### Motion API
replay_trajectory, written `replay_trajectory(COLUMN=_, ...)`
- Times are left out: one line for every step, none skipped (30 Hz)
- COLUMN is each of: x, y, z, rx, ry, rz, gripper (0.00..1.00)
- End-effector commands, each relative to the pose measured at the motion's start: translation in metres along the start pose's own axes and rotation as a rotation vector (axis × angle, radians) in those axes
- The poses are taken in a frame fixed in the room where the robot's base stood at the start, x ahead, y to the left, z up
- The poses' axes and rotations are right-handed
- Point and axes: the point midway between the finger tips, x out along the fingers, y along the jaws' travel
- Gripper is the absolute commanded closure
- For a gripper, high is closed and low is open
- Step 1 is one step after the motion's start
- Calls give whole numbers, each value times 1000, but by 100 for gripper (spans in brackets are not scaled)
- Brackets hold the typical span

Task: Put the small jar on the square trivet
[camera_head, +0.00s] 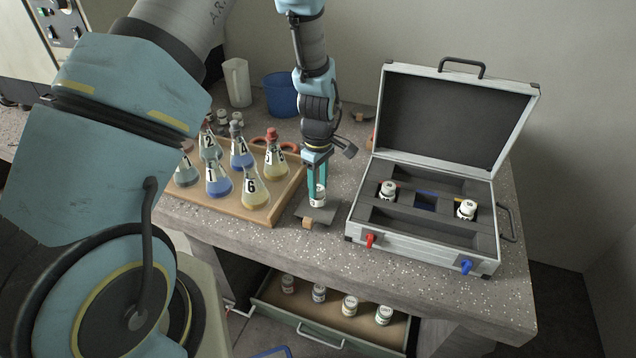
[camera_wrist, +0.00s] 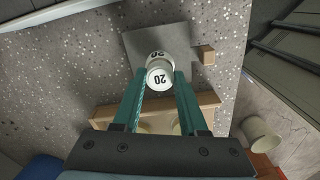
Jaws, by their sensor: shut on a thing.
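The jar is over the trivet in both views. I cannot tell whether its base touches the plate.
A wooden tray (camera_head: 290,199) with several numbered flasks stands close on the left. An open silver case (camera_head: 400,240) holding two jars stands on the right. An open drawer (camera_head: 325,321) with several jars is below the bench front. A blue bucket (camera_head: 281,96) is behind.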

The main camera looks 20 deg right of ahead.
Motion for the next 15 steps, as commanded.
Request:
replay_trajectory(x=3, y=0, z=0, rx=0, ry=-1, rz=-1, gripper=100)
replay_trajectory(x=4, y=0, z=0, rx=0, ry=0, rz=-1, gripper=100)
replay_trajectory(x=5, y=0, z=0, rx=1, ry=0, rz=0, gripper=100)
replay_trajectory(x=5, y=0, z=0, rx=1, ry=0, rz=1, gripper=100)
replay_trajectory(x=5, y=0, z=0, rx=1, ry=0, rz=1, gripper=100)
replay_trajectory(x=5, y=0, z=0, rx=1, ry=0, rz=1, gripper=100)
replay_trajectory(x=5, y=0, z=0, rx=1, ry=0, rz=1, gripper=100)
replay_trajectory(x=5, y=0, z=0, rx=1, ry=0, rz=1, gripper=100)
replay_trajectory(x=5, y=0, z=0, rx=1, ry=0, rz=1, gripper=100)
replay_trajectory(x=6, y=0, z=0, rx=1, ry=0, rz=1, gripper=100)
replay_trajectory(x=7, y=0, z=0, rx=1, ry=0, rz=1, gripper=100)
replay_trajectory(x=8, y=0, z=0, rx=1, ry=0, rz=1, gripper=100)
replay_trajectory(x=9, y=0, z=0, rx=1, ry=0, rz=1, gripper=100)
replay_trajectory(x=8, y=0, z=0, rx=1, ry=0, rz=1, gripper=56)
replay_trajectory(x=8, y=0, z=0, rx=1, ry=0, rz=1, gripper=51)
